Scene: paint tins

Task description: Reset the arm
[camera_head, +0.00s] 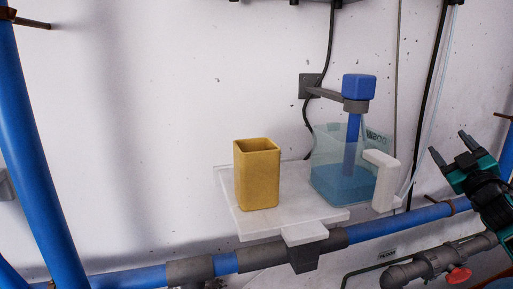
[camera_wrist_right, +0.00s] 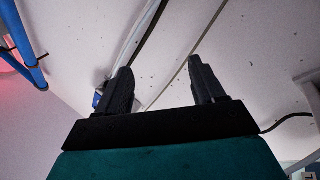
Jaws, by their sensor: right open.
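My right gripper (camera_head: 451,146) is at the right edge of the head view, open and empty, to the right of the shelf and its containers. In the right wrist view the two fingers of the right gripper (camera_wrist_right: 158,88) stand apart with only wall and cables behind them. A yellow square container (camera_head: 257,175) stands upright on a white shelf (camera_head: 310,213). To its right is a clear jug (camera_head: 328,150) with blue liquid and a white handle (camera_head: 382,182). My left gripper is not in view.
A blue stirrer (camera_head: 359,88) on a grey wall bracket (camera_head: 325,93) reaches down into the jug. Blue pipes (camera_head: 400,224) run below the shelf, and another blue pipe (camera_head: 38,170) rises at the left. A red valve knob (camera_head: 458,274) is below my right gripper. Cables hang on the wall.

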